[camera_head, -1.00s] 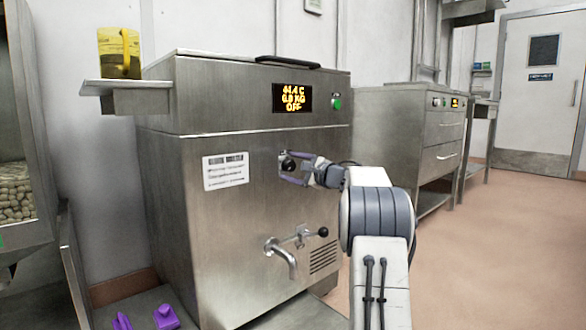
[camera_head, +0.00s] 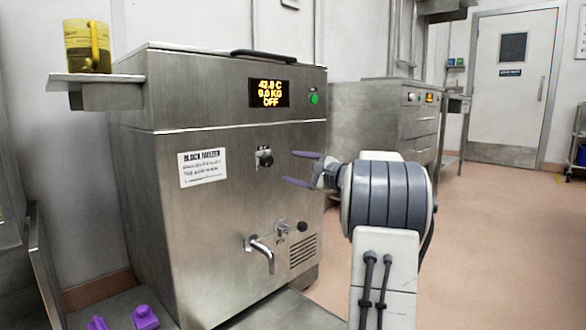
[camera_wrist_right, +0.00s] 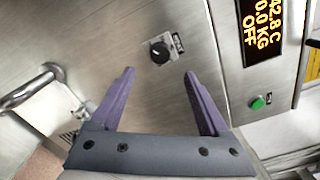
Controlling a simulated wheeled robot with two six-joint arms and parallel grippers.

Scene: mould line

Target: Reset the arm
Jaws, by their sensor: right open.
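My right gripper (camera_head: 303,169) is open and empty, in front of the steel block melter (camera_head: 225,235) and to the right of its black knob (camera_head: 264,158). In the right wrist view, the two purple fingers (camera_wrist_right: 160,95) stand apart with the knob (camera_wrist_right: 160,52) beyond them, not touched. The display (camera_head: 269,93) reads about 42.8 C, 0.0 KG, OFF. A green button (camera_head: 314,98) sits to the right of it. My left gripper is not in view.
A tap (camera_head: 262,253) sticks out low on the melter's front. A yellow jug (camera_head: 88,46) stands on a side shelf (camera_head: 95,79). Purple objects (camera_head: 145,317) lie at the bottom left. The floor (camera_head: 480,240) on the right is clear.

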